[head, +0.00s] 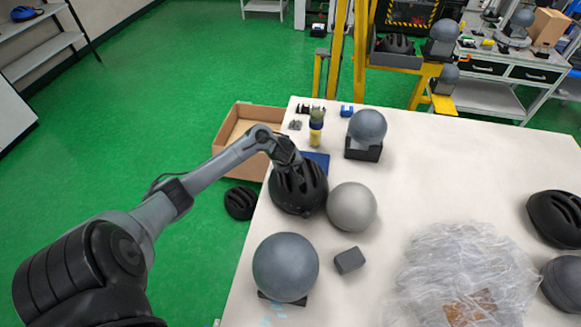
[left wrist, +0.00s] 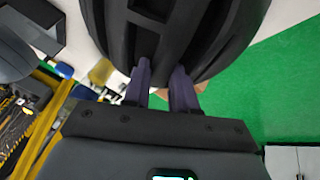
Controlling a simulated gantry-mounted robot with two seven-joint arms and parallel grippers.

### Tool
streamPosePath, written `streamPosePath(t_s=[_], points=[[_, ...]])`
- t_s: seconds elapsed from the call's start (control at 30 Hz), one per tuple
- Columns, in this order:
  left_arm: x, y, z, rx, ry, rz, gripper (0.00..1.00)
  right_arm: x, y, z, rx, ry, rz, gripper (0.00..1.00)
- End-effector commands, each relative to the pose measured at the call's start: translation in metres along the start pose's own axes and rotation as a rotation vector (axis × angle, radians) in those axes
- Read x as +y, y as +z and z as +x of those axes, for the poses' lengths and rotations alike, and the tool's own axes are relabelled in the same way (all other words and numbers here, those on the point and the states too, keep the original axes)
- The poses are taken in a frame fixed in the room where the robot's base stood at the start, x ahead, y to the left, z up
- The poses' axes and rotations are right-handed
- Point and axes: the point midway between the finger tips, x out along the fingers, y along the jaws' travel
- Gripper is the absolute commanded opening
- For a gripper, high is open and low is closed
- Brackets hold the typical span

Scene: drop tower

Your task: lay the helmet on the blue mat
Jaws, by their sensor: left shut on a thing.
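The black helmet (head: 298,190) is near the left edge of the white table in the head view. It fills the top of the left wrist view (left wrist: 185,35). My left gripper (head: 290,160) is shut on the helmet at its far side; its two fingers (left wrist: 162,82) meet the helmet's edge in the left wrist view. The blue mat (head: 320,160) shows only as a strip behind the helmet; the rest is hidden. I cannot tell whether the helmet touches the mat or the table. My right gripper is not in view.
A grey ball (head: 352,207) is close right of the helmet. A bottle (head: 316,133) and a grey ball on a black stand (head: 363,151) are behind. A larger ball (head: 285,266) and dark block (head: 349,260) are in front. Plastic wrap (head: 460,270) covers the right.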

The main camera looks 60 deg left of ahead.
Motion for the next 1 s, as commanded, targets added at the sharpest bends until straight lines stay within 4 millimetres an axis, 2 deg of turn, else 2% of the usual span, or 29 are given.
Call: streamPosePath(t_s=[0.17, 0.2, 0.37, 0.7, 0.87, 1.0], points=[[0.000, 0.001, 0.002, 0.000, 0.002, -0.001, 0.00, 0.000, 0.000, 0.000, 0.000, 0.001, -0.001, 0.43], [0.000, 0.001, 0.003, 0.000, 0.000, 0.000, 0.29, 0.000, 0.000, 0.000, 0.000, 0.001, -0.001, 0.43], [0.000, 0.001, 0.002, 0.000, 0.001, 0.000, 0.52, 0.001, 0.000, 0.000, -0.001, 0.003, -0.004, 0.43], [0.001, -0.001, -0.001, 0.001, 0.002, 0.000, 0.52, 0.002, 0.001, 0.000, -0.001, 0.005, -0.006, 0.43], [0.002, -0.001, -0.021, -0.001, 0.003, 0.000, 0.52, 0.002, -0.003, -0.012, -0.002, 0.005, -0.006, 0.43], [0.003, -0.001, -0.047, -0.001, 0.003, 0.000, 0.52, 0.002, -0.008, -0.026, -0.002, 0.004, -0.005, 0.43]])
